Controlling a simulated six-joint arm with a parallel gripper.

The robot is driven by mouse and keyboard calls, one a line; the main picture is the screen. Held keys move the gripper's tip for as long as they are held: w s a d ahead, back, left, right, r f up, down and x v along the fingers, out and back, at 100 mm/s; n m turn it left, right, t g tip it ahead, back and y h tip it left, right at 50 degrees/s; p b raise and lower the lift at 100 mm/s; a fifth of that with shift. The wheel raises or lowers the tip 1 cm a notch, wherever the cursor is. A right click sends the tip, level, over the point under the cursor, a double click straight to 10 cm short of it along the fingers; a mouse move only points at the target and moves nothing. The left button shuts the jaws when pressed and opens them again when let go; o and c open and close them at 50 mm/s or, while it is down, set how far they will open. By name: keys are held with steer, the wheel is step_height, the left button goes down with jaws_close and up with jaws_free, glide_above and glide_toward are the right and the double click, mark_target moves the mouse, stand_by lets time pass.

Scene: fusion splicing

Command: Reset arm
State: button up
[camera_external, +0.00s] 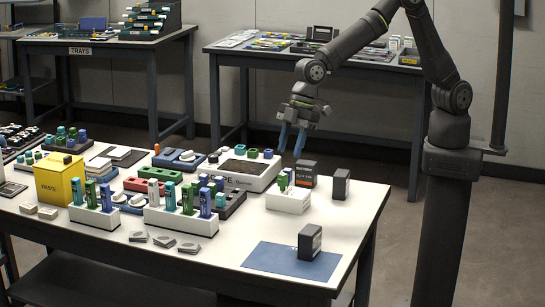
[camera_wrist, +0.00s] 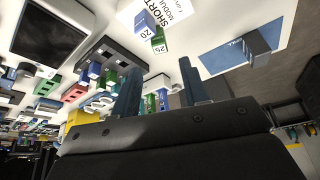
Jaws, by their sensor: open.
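My gripper (camera_external: 292,139) hangs above the right back part of the white table (camera_external: 250,236), with its two blue fingers pointing down. The fingers are apart with nothing between them. It is above and near a white holder (camera_external: 288,201) with green pieces in it, apart from it. In the wrist view my gripper (camera_wrist: 158,95) shows two dark blue fingers spread wide at the bottom middle, with the table beyond.
A dark box (camera_external: 310,242) stands on a blue mat (camera_external: 275,262) at the front right. Dark boxes (camera_external: 341,184) stand at the right back. A yellow waste bin (camera_external: 60,179) and white racks (camera_external: 181,218) with coloured pieces fill the left and middle. Space above is clear.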

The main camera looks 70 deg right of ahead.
mark_target(283, 174)
steer(key=x, duration=0.8)
steer(key=shift+a+f, duration=0.15)
steer(key=shift+f, duration=0.2)
step_height(283, 174, up, 10)
steer(key=shift+w, duration=0.1)
steer(key=w+d+f+n+g, duration=0.1)
steer(key=w+d+f+n, duration=0.15)
steer(key=w, duration=0.55)
steer(key=w+d+f+n+g, duration=0.15)
steer(key=w+d, duration=0.25)
steer(key=w, duration=0.5)
steer(key=shift+t, duration=0.45)
steer(key=s+a+f, duration=0.1)
steer(key=a+f, duration=0.1)
steer(key=a, duration=0.1)
steer(key=a+f, duration=0.3)
steer(key=a, duration=0.1)
steer(key=s+a+f, duration=0.1)
steer(key=a+f, duration=0.1)
steer(key=a, duration=0.2)
steer(key=shift+s+a+f, duration=0.15)
steer(key=shift+s+f, duration=0.15)
steer(key=shift+s, duration=0.05)
steer(key=shift+f, duration=0.7)
steer(key=shift+c, duration=0.4)
